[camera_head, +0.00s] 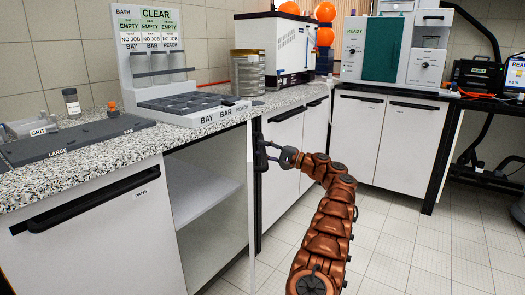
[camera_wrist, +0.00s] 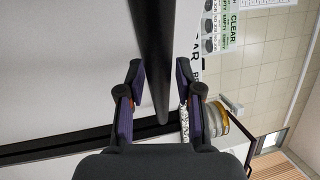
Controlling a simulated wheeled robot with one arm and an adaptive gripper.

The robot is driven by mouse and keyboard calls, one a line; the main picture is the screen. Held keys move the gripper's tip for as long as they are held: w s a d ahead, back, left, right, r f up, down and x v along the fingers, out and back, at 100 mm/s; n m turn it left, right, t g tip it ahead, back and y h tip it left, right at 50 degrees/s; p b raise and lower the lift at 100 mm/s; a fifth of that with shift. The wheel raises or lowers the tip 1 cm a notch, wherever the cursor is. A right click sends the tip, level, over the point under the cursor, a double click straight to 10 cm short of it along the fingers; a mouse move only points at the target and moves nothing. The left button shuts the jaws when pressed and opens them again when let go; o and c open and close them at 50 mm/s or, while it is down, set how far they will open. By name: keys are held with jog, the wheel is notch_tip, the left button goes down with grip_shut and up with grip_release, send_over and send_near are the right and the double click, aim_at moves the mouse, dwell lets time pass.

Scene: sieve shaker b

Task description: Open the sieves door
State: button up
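A white cabinet door (camera_head: 251,205) under the counter stands swung open and shows nearly edge-on, beside an open compartment with a shelf (camera_head: 208,200). No label can be read on this door, so I cannot tell from it whether it is the sieves door. My gripper (camera_head: 265,155) is on the right, outer side of the door, near its upper part. In the wrist view my gripper (camera_wrist: 160,98) is open, with its fingers on either side of a dark handle bar (camera_wrist: 154,60) in front of the pale door face (camera_wrist: 70,70). The fingers look apart from the bar.
A PANS front (camera_head: 105,240) is closed at left. Closed white cabinets (camera_head: 284,150) stand behind my gripper. The speckled counter (camera_head: 90,165) holds a bay rack (camera_head: 190,108), a stack of round tins (camera_head: 248,73) and machines. The tiled floor (camera_head: 400,250) at right is clear.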

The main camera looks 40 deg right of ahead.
jog(key=shift+o, duration=0.7)
jog(key=v, duration=1.2)
